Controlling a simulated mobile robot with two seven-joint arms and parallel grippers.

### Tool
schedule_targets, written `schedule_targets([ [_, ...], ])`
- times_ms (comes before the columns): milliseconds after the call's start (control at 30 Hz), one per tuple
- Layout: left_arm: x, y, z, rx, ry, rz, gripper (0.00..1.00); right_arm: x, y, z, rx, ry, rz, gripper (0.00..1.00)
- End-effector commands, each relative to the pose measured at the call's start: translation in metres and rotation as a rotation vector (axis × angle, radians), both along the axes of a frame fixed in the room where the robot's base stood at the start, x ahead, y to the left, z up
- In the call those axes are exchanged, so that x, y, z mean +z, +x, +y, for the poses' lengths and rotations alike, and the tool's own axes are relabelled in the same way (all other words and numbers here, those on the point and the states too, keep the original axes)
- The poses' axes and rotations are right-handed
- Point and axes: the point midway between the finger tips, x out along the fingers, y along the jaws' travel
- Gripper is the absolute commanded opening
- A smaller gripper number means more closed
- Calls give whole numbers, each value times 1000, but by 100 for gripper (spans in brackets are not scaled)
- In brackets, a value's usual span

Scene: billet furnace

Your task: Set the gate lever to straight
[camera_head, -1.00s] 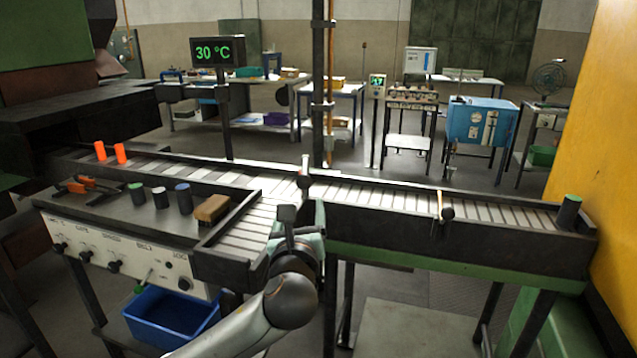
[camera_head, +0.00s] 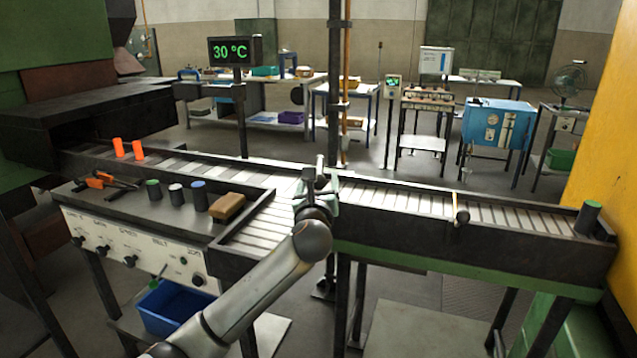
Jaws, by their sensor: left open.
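The gate lever (camera_head: 320,165) is a short upright grey piece at the conveyor junction, where the side branch meets the main line. My left gripper (camera_head: 319,183) is open and right at the lever, reaching from the near side. It covers the lever's lower part, and I cannot tell whether the fingers touch it or which setting it has. The roller conveyor (camera_head: 405,200) runs on to the right and the side branch (camera_head: 255,230) comes toward me. My right gripper is not in view.
Two glowing orange billets (camera_head: 128,148) stand at the left of the line. A black-knobbed stick (camera_head: 460,213) and a green-topped cylinder (camera_head: 588,217) are on the right conveyor.

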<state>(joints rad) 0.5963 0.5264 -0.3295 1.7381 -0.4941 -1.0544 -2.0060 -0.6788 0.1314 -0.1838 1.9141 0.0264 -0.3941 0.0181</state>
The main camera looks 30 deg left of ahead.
Motion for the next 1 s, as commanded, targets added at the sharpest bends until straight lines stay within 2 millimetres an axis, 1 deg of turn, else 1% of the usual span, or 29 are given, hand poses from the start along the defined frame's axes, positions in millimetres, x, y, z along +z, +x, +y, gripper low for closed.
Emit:
schedule_targets([
  [167, 0, 0, 0, 0, -1, -1, 73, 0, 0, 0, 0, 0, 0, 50],
  [200, 0, 0, 0, 0, 0, 0, 71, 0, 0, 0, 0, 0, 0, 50],
  [833, 0, 0, 0, 1, 0, 0, 0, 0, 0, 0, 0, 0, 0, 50],
  [1000, 0, 0, 0, 1, 1, 1, 0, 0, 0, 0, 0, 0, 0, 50],
])
